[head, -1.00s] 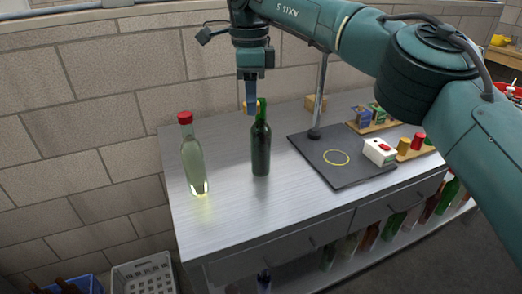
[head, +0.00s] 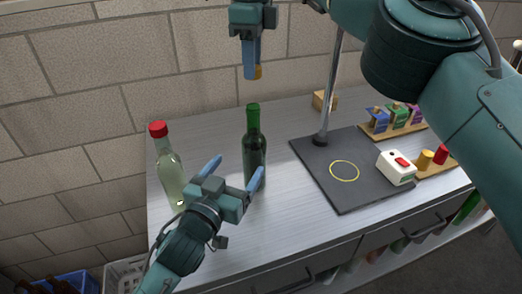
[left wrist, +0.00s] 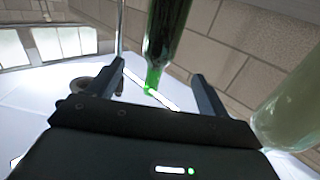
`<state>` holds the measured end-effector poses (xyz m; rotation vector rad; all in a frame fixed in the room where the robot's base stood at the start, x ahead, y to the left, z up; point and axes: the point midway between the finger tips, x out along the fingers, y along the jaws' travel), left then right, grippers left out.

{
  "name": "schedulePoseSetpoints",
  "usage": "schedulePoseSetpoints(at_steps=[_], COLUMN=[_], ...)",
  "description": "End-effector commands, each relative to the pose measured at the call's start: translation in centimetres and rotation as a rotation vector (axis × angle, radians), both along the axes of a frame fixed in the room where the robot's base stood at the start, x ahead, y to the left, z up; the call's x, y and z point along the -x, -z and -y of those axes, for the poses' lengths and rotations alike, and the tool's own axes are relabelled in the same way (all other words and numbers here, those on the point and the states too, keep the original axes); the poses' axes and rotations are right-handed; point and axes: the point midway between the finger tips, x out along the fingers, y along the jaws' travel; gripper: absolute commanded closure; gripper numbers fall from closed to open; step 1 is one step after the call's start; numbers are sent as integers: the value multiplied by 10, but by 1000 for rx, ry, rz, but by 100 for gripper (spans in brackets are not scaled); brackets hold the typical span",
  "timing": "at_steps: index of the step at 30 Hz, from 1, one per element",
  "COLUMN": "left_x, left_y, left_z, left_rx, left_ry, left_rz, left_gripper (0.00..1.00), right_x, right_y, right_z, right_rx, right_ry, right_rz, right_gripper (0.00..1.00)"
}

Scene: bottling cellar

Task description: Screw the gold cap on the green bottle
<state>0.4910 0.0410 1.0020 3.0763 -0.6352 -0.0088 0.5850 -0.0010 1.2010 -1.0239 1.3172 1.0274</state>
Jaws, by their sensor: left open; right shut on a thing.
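The green bottle (head: 254,152) stands upright on the metal bench; its neck top shows no gold cap. My left gripper (head: 236,170) is open, in front of the bottle and low. In the left wrist view the green bottle (left wrist: 165,40) shows beyond and between the open fingers of my left gripper (left wrist: 160,85); neither finger is seen touching it.
A clear bottle with a red cap (head: 169,170) stands left of my left gripper.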

Motion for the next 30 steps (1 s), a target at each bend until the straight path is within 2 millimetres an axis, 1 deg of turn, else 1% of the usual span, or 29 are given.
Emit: schedulePoseSetpoints(at_steps=[11,16,20,27,30], left_x=[0,-8,-24,-67,-83], left_y=[-1,-1,-1,-2,-1], left_z=[1,4,11,30,37], left_rx=[-1,0,-1,-1,-1], left_ry=[2,2,2,2,2], left_rz=[4,5,6,6,5], left_gripper=[21,21,21,21,21], right_x=[0,0,0,0,0], right_y=[0,0,0,0,0], right_z=[0,0,0,0,0], right_rx=[0,0,0,0,0], right_ry=[-1,0,0,0,0], right_rz=[0,0,0,0,0], right_gripper=[90,90,90,90,90])
